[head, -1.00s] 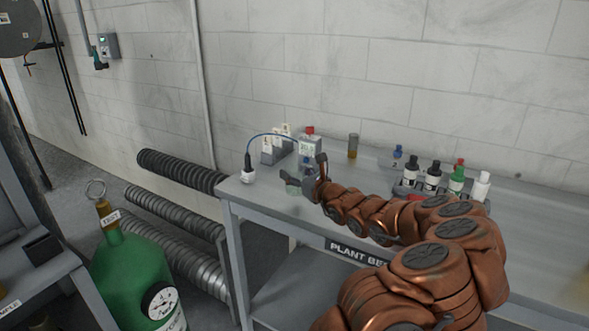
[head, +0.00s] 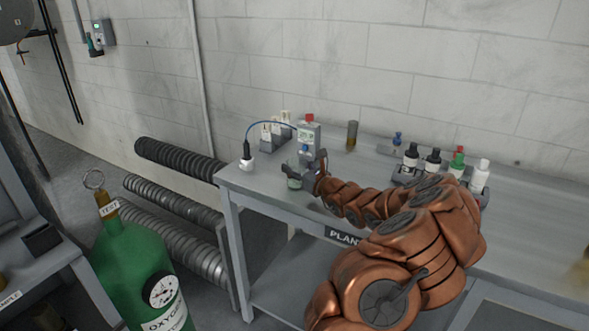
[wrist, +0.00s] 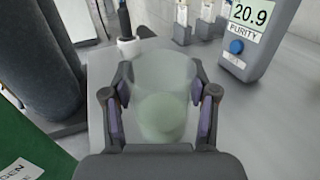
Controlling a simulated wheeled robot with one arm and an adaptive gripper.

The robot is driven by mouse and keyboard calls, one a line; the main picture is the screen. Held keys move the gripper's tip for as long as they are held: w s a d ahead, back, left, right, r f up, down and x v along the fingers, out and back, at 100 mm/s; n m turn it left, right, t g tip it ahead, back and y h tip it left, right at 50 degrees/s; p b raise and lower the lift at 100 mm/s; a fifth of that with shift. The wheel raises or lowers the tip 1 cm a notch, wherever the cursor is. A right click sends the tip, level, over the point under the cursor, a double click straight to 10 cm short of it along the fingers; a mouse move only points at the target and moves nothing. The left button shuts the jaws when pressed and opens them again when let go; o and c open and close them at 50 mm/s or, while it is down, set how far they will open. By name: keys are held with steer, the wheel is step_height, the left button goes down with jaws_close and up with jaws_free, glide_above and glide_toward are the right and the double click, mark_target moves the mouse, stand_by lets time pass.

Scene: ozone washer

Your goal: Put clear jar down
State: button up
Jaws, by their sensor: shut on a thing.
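The clear jar (wrist: 160,95) sits between the two fingers of my gripper (wrist: 162,105) in the wrist view. The fingers are shut on its sides. The jar is see-through, with a pale greenish bottom. In the head view my gripper (head: 306,178) is over the left end of the grey bench (head: 240,184), and the jar (head: 294,183) is small and partly hidden by the fingers. I cannot tell whether the jar's base touches the bench top.
A purity meter (wrist: 250,32) reading 20.9 stands just beyond the jar, to the right. A white probe with a black top (head: 246,163) stands near the bench's left edge. Several bottles (head: 433,162) stand in a rack to the right. A green oxygen cylinder (head: 133,262) stands left of the bench.

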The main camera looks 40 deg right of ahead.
steer(key=shift+f, duration=0.2)
steer(key=o, duration=1.4)
steer(key=shift+c, duration=0.2)
steer(key=shift+r, duration=0.2)
steer(key=shift+s+a+b, duration=0.2)
steer(key=shift+s+b, duration=0.1)
steer(key=shift+s, duration=1.65)
steer(key=shift+s+a+b, duration=0.25)
steer(key=shift+s+b, duration=0.05)
steer(key=shift+s, duration=1.7)
steer(key=shift+s+a+b, duration=0.2)
steer(key=shift+s+b, duration=0.1)
steer(key=shift+s, duration=1.65)
